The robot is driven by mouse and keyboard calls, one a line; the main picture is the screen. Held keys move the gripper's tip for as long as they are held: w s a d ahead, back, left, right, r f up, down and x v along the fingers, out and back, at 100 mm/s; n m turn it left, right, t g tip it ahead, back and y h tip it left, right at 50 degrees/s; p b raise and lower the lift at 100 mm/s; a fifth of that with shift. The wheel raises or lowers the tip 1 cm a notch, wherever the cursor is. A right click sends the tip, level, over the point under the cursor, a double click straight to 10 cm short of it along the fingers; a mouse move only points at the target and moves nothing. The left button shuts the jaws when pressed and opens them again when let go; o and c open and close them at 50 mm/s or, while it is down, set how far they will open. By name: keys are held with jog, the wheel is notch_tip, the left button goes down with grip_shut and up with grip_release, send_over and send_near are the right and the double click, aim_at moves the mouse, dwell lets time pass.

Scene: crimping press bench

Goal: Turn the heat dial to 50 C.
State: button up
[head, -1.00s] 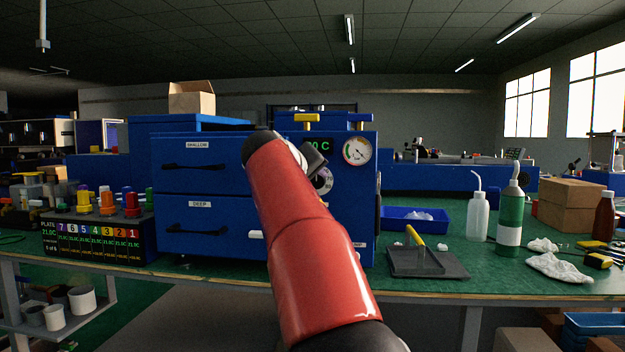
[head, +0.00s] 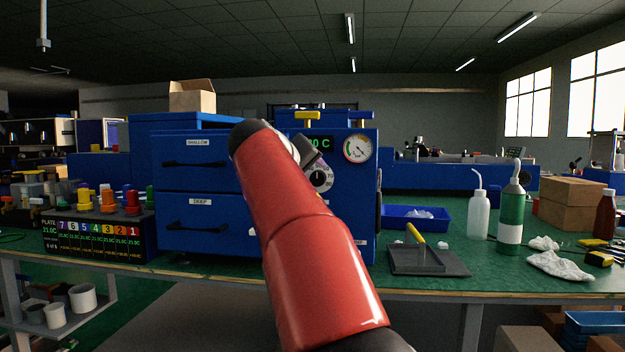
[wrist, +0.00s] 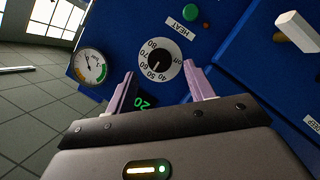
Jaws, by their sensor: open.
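The heat dial (wrist: 161,62) is a white numbered disc with a dark centre on the blue press front, beside a HEAT label (wrist: 180,28). In the wrist view its dark pointer seems to lean toward the 40–50 side; the exact setting is too small to tell. In the head view the dial (head: 320,179) shows just right of my red arm. My gripper (wrist: 159,70) is open, its two pale fingers on either side of the dial in the wrist view, with nothing between them. I cannot tell whether they touch it. A green-digit display (wrist: 144,102) is partly hidden behind my gripper.
A round gauge (head: 358,149) sits right of the display, and a green button (wrist: 190,12) is near the HEAT label. Drawers with black handles (head: 194,164) are on the left. A yellow-handled plate (head: 430,260) and bottles (head: 478,215) stand on the bench at right.

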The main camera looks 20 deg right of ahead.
jog(key=shift+v, duration=2.1)
jog(key=shift+f, duration=0.1)
